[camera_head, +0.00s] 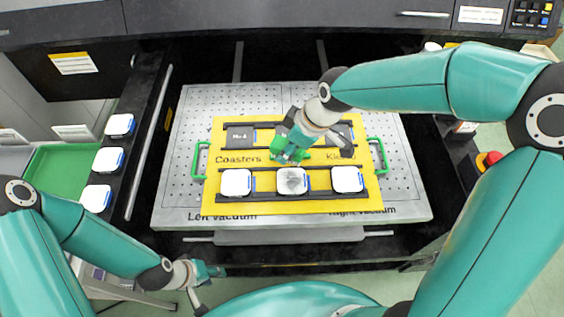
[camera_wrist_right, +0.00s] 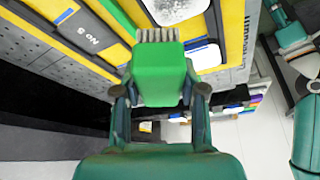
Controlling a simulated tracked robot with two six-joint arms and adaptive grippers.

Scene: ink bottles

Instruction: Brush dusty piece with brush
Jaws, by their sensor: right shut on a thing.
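The dusty piece (camera_head: 292,181) is a white, rounded block with grey specks, in the middle of the front row on the yellow plate. Part of it shows at the top of the right wrist view (camera_wrist_right: 172,8). My right gripper (camera_head: 288,155) is shut on the green brush (camera_wrist_right: 160,78), whose pale bristles (camera_wrist_right: 158,35) point toward the plate. The brush is just behind the dusty piece; I cannot tell if the bristles touch anything. My left gripper (camera_head: 208,275) hangs at the front left, away from the plate, and its jaw opening is unclear.
Clean white pieces (camera_head: 236,182) and (camera_head: 347,179) flank the dusty one. More white pieces (camera_head: 108,160) stand on a dark rail at left, beside a green tray (camera_head: 62,170).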

